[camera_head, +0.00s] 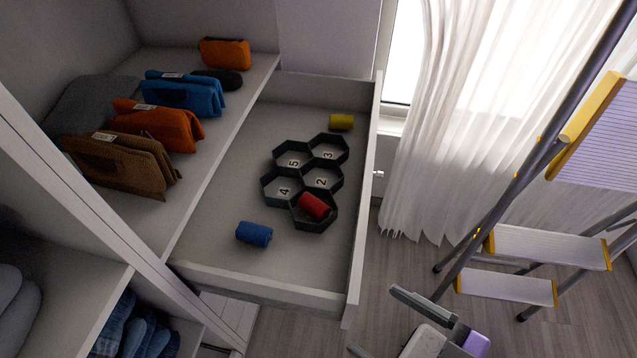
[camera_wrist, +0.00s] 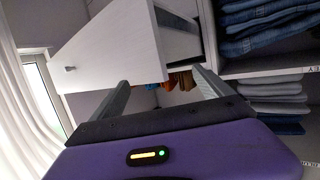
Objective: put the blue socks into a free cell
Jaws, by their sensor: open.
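The blue socks (camera_head: 254,233), a rolled bundle, lie on the floor of the open drawer (camera_head: 215,220), near its front left corner in the head view. A dark organizer of hexagonal cells (camera_head: 293,171) stands in the drawer, to the right of and beyond the socks. The cells marked 5, 3, 2 and 4 look empty. Red rolled socks (camera_head: 314,205) are in the nearest cell, whose number I cannot see. My gripper (camera_head: 374,320) is outside the drawer at the bottom of the head view.
Yellow rolled socks (camera_head: 341,122) lie at the drawer's far end, outside the cells. Several bags (camera_head: 160,125) stand on the shelf left of the drawer. Folded jeans (camera_wrist: 262,27) lie on a shelf in the wrist view. A stepladder (camera_head: 545,245) and curtain (camera_head: 450,120) are on the right.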

